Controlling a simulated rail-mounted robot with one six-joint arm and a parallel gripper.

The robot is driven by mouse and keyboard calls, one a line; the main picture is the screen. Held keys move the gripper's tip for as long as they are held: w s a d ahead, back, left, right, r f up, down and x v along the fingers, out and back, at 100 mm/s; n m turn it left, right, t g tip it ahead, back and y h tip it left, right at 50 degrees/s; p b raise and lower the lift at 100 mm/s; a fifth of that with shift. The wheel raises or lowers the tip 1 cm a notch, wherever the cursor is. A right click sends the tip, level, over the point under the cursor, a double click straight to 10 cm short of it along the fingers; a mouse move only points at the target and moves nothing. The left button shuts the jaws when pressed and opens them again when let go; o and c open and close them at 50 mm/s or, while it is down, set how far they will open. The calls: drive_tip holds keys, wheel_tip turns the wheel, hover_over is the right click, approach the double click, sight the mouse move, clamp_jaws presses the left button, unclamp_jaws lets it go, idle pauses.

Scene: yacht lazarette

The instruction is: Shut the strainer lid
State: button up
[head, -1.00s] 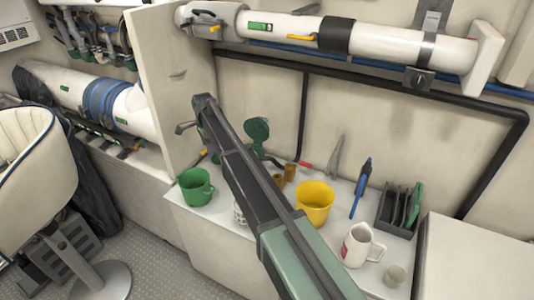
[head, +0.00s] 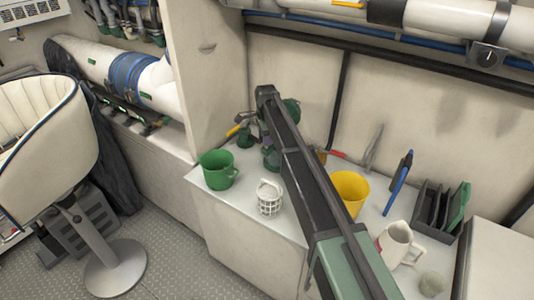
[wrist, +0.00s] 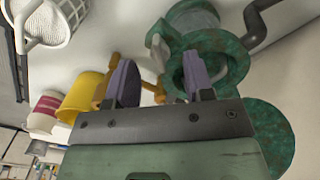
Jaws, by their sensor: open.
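The green, patina-coated strainer (wrist: 179,25) fills the upper right of the wrist view. A round green ring with an opening and a green disc (wrist: 272,135) show near it; I cannot tell surely which is the lid. In the head view, a raised green round piece (head: 293,109), apparently the lid, shows behind my arm, with green metal (head: 270,158) lower down. My gripper (wrist: 158,80) is open, its two purple-grey fingertips apart. The right fingertip overlaps the green ring in the picture; contact is unclear. In the head view my arm hides part of the strainer.
A green mug (head: 217,170), white wire basket (head: 269,198), yellow mug (head: 350,190) and white jug (head: 397,243) stand on the white counter. A dark rack (head: 436,207) is at right. A pale upright panel (head: 208,70) stands left of my arm.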

wheel_tip(320, 180, down, 3)
drive_tip(key=shift+f+b, duration=0.1)
drive_tip(key=shift+b, duration=0.7)
clamp_jaws()
unclamp_jaws()
drive_tip(key=shift+r, duration=0.2)
